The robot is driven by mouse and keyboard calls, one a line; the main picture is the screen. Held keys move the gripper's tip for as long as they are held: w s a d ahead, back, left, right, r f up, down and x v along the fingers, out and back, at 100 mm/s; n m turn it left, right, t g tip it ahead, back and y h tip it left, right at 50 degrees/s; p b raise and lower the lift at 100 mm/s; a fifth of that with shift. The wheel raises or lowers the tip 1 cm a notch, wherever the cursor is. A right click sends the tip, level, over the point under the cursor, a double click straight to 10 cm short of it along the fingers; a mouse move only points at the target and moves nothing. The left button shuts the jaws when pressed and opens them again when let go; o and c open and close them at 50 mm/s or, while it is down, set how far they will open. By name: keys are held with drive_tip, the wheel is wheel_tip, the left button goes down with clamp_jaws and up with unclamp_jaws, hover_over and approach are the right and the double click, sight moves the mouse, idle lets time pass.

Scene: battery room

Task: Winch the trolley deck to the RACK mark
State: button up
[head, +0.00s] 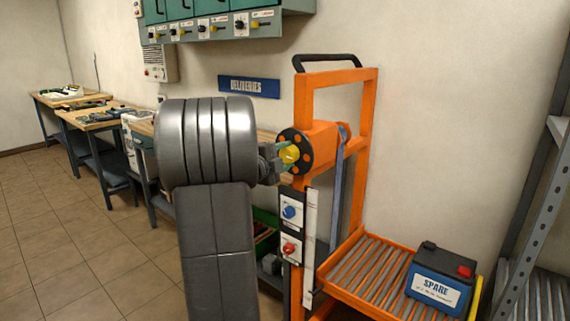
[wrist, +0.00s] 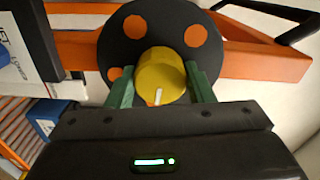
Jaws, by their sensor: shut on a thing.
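The orange trolley (head: 368,150) stands at the wall, with a black winch wheel (head: 304,144) with orange spots on its upright frame. My gripper (head: 283,158) is shut on the wheel's yellow knob (head: 289,154). In the wrist view, the green fingers of my gripper (wrist: 161,88) sit on both sides of the yellow knob (wrist: 160,72). The knob bears a pale pointer line. A blue strap (head: 338,190) runs down from the winch drum. The roller deck (head: 345,275) is low on the frame, beside a pale upright strip (head: 310,245). I cannot read a RACK mark on it.
A blue battery labelled SPARE (head: 437,287) sits on the deck. A grey metal rack (head: 540,215) stands at right.

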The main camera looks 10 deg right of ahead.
drive_tip(key=m+b, duration=0.2)
drive_tip(key=m, duration=0.1)
drive_tip(key=m+b, duration=0.1)
drive_tip(key=shift+f+m, duration=0.25)
drive_tip(key=shift+m, duration=0.15)
drive_tip(key=m+b, duration=0.4)
drive_tip(key=m, duration=0.1)
drive_tip(key=m+b, duration=0.4)
drive_tip(key=m, duration=0.2)
drive_tip(key=shift+s+m+b, duration=0.1)
drive_tip(key=shift+m+b, duration=0.3)
drive_tip(key=shift+r+m+b, duration=0.1)
drive_tip(key=shift+m+b, duration=1.35)
drive_tip(key=shift+m, duration=0.75)
drive_tip(key=o, duration=1)
drive_tip(key=shift+c, duration=0.2)
drive_tip(key=shift+r, duration=0.15)
